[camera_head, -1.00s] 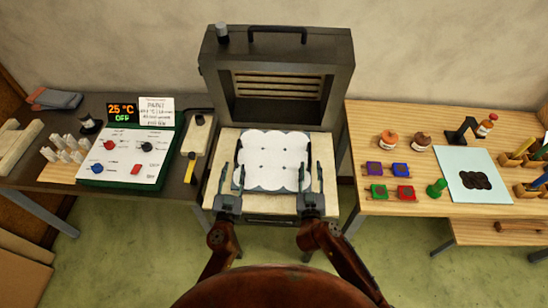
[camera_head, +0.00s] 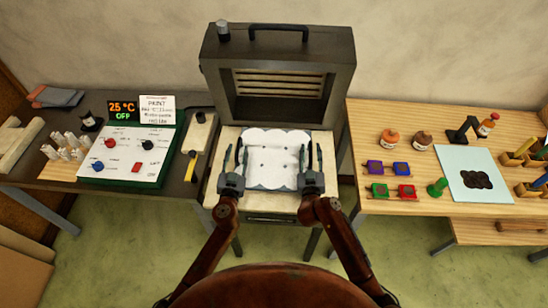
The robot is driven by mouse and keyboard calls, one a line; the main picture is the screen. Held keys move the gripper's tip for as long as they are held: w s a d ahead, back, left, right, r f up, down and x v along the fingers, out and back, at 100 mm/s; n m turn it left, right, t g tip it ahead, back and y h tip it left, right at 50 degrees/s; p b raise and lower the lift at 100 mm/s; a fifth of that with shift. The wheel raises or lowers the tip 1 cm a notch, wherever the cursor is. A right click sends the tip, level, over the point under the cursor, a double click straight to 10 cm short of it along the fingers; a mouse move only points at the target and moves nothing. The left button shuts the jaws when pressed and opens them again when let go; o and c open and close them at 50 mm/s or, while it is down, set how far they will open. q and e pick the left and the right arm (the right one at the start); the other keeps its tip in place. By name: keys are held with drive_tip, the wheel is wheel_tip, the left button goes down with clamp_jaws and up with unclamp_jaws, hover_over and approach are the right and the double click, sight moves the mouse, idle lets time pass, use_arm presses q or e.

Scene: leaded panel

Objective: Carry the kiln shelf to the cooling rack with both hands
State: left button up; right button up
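The kiln shelf is the white slab with scalloped edges and small dark holes (camera_head: 273,160). It lies on the pale bed (camera_head: 262,202) in front of the open kiln (camera_head: 278,75). My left gripper (camera_head: 236,158) is at the shelf's left edge, fingers spread and pointing toward the kiln. My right gripper (camera_head: 311,157) is at its right edge, also with fingers spread. The inner finger of each overlaps the shelf's edge in this view; I cannot tell whether they touch it. I cannot clearly identify a cooling rack; a wooden board with white pegs (camera_head: 66,147) lies on the left table.
The left table holds a control panel (camera_head: 128,155) and a display reading 25 °C OFF (camera_head: 123,110). A yellow-handled tool (camera_head: 191,167) lies near the kiln. The right table (camera_head: 385,205) holds jars, small coloured blocks and a pale blue sheet (camera_head: 470,163).

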use_arm(q)
clamp_jaws()
use_arm(e)
clamp_jaws()
idle(0.5)
use_arm(q)
drive_tip(key=shift+d+r, duration=0.1)
drive_tip(key=shift+r, duration=0.15)
use_arm(e)
drive_tip(key=shift+w+r, duration=0.1)
drive_tip(key=shift+r, duration=0.2)
